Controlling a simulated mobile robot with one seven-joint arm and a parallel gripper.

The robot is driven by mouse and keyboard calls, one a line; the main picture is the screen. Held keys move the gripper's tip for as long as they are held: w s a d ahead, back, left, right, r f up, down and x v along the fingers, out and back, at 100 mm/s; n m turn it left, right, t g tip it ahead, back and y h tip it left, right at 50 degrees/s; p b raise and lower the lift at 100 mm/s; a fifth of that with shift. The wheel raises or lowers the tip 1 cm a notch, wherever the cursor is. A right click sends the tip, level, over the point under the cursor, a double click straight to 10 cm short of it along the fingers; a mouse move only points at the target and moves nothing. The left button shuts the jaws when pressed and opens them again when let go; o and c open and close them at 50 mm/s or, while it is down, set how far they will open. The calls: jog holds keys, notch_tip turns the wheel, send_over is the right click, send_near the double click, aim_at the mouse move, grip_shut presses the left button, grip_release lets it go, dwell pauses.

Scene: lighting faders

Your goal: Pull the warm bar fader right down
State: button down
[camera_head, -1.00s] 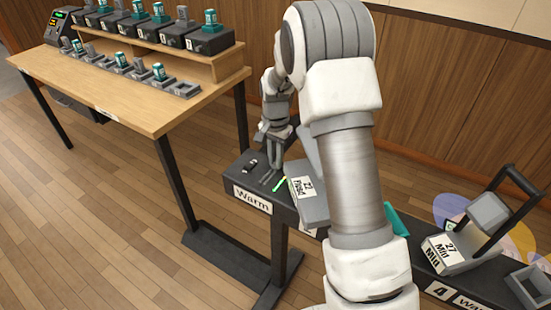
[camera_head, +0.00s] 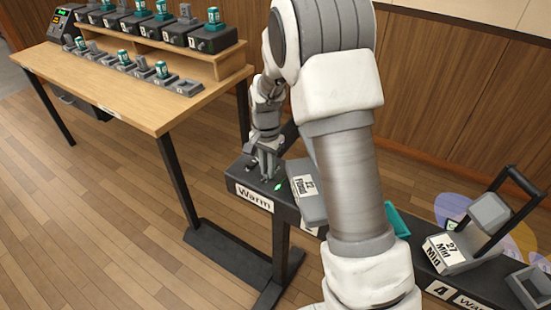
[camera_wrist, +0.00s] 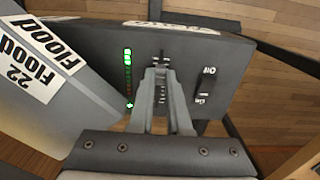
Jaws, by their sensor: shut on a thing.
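The warm bar (camera_head: 232,178) is a dark box with a white "Warm" label (camera_head: 254,197) on its front. Its top panel (camera_wrist: 225,60) fills the middle of the wrist view, with the label's edge upside down at the top. My gripper (camera_wrist: 160,72) reaches down to the fader slot and is shut on the fader cap, which the fingers mostly hide. Scale ticks show around the slot. My gripper (camera_head: 266,176) also shows in the head view. Beside the slot, the light strip (camera_wrist: 128,75) is green at the label end, with one more green light at the other end.
A rocker switch (camera_wrist: 205,85) sits right of the fader in the wrist view. A grey lamp box marked "22 Flood" (camera_head: 307,200) stands close beside the fader. A "27 Mid" lamp (camera_head: 452,248) stands further right. A wooden table (camera_head: 120,88) with dimmers is at left.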

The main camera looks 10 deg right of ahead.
aim_at(263, 182)
jog(key=shift+s+a, duration=0.8)
jog(key=shift+a, duration=0.05)
jog(key=c, duration=0.9)
grip_release()
jog(key=shift+o, duration=0.2)
notch_tip(263, 182, up, 17)
jog(key=p, duration=0.4)
jog(key=shift+r, duration=0.2)
